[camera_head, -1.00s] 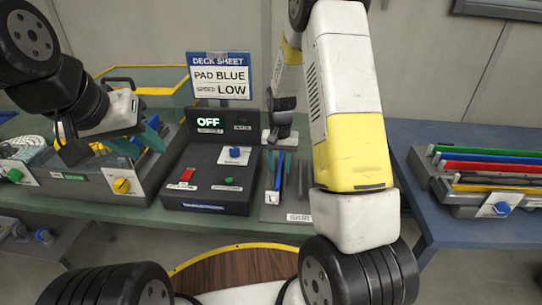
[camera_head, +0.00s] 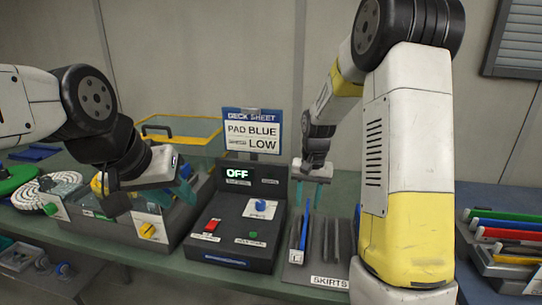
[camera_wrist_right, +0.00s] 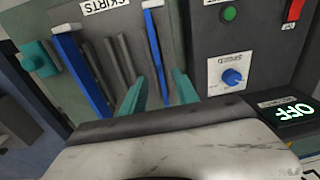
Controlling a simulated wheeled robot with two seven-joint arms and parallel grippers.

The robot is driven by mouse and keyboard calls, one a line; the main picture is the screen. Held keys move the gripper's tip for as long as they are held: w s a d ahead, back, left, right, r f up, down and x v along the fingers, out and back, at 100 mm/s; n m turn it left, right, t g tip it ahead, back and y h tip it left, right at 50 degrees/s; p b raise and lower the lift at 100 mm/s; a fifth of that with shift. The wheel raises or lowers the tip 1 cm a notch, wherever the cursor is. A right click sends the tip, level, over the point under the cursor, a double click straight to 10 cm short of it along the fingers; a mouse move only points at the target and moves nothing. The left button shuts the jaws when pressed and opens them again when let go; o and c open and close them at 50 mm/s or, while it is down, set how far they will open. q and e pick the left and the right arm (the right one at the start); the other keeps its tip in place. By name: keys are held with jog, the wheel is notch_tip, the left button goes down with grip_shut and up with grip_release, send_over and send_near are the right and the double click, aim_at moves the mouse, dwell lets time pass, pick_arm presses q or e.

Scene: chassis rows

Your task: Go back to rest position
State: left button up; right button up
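My left gripper (camera_head: 185,180) hangs over the machine (camera_head: 147,230) at the left. Its teal fingers are partly hidden by the wrist but look apart, with nothing seen between them. My right gripper (camera_head: 309,194) points down over the skirts rack (camera_head: 328,281); in the right wrist view (camera_wrist_right: 157,92) its teal fingers are spread. A blue strip (camera_head: 304,235) stands in the rack below these fingers. In the right wrist view that strip (camera_wrist_right: 154,40) lies in line with the gap between them, and no grip on it shows. My right forearm hides the rack's right part.
The control box (camera_head: 232,228) with a lit OFF display stands between the arms, the deck sheet sign (camera_head: 252,132) behind it. A tray of coloured strips (camera_head: 505,250) is at the far right. A yellow-rimmed clear bin (camera_head: 180,130) stands at the back left.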

jog(key=s+r+n+t+y, duration=0.1)
jog(key=s+r+t, duration=0.2)
jog(key=s+r, duration=0.8)
jog(key=s+a+r+n+t, duration=0.2)
jog(key=s+r, duration=0.5)
jog(key=s, duration=0.4)
jog(key=shift+s+r+t+y, duration=0.2)
jog(key=shift+s+t+y, duration=0.1)
jog(key=shift+y, duration=0.1)
jog(key=shift+d, duration=0.2)
